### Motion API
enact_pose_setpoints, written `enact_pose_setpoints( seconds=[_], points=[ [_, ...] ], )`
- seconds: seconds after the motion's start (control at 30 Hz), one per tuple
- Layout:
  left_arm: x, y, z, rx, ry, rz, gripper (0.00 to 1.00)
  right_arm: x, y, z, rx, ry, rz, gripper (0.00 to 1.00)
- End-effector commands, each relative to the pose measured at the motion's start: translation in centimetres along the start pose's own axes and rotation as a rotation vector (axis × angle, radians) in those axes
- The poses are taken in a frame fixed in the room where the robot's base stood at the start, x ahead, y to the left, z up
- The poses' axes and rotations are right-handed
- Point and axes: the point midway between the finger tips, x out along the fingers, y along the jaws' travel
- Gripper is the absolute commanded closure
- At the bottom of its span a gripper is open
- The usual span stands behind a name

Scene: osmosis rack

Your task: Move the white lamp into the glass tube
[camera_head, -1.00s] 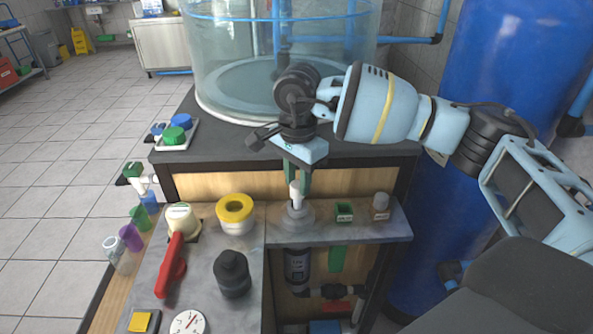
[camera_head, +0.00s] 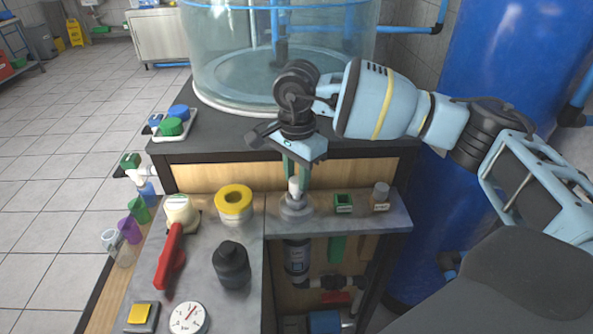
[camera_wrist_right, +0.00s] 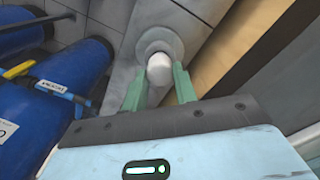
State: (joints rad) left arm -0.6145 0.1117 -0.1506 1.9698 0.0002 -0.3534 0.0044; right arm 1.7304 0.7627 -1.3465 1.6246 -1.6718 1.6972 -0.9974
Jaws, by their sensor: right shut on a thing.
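My right gripper (camera_head: 296,180) is shut on the white lamp (camera_head: 294,188), holding it upright by its upper end between green fingers. The lamp also shows in the right wrist view (camera_wrist_right: 159,68) as a rounded white end between the fingertips. Directly below it is a greyish, see-through round collar (camera_head: 297,210) on the grey shelf; its round flange also shows in the wrist view (camera_wrist_right: 160,38). The lamp's lower part is hidden at the collar, so I cannot tell how deep it goes. No separate glass tube is clearly visible. My left gripper is not in view.
A large clear tank (camera_head: 210,60) stands behind.

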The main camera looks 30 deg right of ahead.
Motion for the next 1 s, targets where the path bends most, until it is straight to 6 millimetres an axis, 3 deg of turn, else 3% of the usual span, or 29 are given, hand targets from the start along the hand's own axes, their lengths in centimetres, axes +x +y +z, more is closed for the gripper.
enact_pose_setpoints(
  seconds=[0.43,0.47,0.63,0.83,1.0],
  points=[
    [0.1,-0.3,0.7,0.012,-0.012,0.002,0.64,1.2,0.0,0.0,0.001,-0.001,0.001,0.85],
    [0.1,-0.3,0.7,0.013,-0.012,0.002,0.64,1.2,0.0,0.0,0.001,0.0,0.001,0.69],
    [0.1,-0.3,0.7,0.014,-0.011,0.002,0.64,1.1,0.0,0.0,0.001,0.0,0.0,0.47],
    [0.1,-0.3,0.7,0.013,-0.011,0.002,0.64,1.1,0.0,0.0,0.001,0.0,0.0,0.47],
    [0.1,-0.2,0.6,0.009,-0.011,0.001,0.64,1.1,0.0,0.0,0.0,0.0,0.0,0.28]
  ],
)
